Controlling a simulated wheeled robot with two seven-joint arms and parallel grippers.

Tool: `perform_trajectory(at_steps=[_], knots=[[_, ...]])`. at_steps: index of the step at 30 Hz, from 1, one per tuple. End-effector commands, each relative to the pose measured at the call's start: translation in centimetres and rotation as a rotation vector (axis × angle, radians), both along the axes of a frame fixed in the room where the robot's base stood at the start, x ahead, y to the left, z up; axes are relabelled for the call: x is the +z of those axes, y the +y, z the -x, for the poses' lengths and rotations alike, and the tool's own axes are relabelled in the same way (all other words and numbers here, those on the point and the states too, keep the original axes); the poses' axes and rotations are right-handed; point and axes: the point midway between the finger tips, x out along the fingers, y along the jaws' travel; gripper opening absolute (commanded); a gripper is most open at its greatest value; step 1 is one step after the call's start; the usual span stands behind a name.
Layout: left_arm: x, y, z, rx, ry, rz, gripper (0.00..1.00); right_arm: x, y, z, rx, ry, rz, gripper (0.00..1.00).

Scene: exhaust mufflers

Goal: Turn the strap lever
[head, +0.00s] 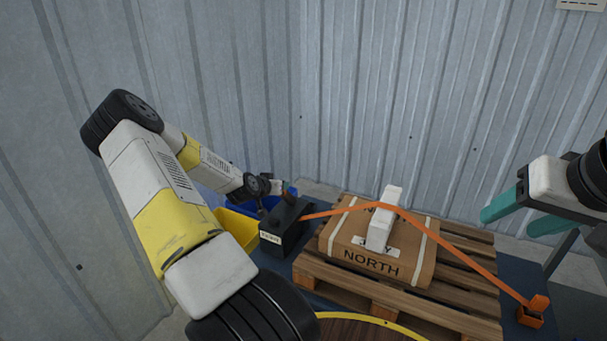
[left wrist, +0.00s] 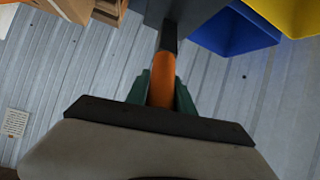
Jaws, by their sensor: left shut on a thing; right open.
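The strap lever shows in the left wrist view as an orange grip (left wrist: 162,92) on a dark rod, running to a dark box. My left gripper (left wrist: 163,84) is shut on the orange grip, a green finger on each side. In the head view the black box (head: 284,228) with a white label stands left of the pallet; my left gripper (head: 277,188) is small and partly hidden behind it. An orange strap (head: 455,250) runs from the box over a carton (head: 405,262) to an orange anchor (head: 531,313). My right gripper (head: 507,220) is open and empty, at the right.
The carton, marked NORTH, lies on a wooden pallet (head: 440,305), with a white block (head: 382,228) on top under the strap. A yellow bin (head: 237,230) and a blue bin (left wrist: 235,33) stand by the box. A corrugated metal wall (head: 400,90) closes off the back.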

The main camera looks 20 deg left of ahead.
Motion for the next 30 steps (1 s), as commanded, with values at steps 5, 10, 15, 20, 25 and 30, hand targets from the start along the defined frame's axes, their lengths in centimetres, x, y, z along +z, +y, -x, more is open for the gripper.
perform_trajectory(at_steps=[5, 10, 15, 20, 25, 30], knots=[[-1.0, 0.1, 1.2, 0.002, -0.087, 0.011, 0.00, 0.0, 0.0, 0.0, 0.000, 0.000, 0.000, 0.58], [-1.4, 0.2, 1.7, 0.001, -0.140, 0.014, 0.00, 0.0, 0.0, 0.0, 0.000, 0.000, 0.000, 0.58], [-1.6, 0.1, 1.9, 0.000, -0.164, 0.014, 0.00, 0.0, 0.0, 0.0, 0.000, 0.000, 0.000, 0.58], [-1.7, 0.2, 2.0, 0.000, -0.168, 0.014, 0.00, 0.0, 0.0, 0.0, 0.000, 0.000, 0.000, 0.58], [-1.8, 0.2, 2.0, -0.001, -0.166, 0.014, 0.00, 0.0, 0.0, 0.0, 0.000, 0.000, 0.000, 0.58], [-1.8, 0.2, 2.0, -0.001, -0.166, 0.014, 0.48, 0.0, 0.0, 0.0, 0.000, 0.000, 0.000, 0.58]])
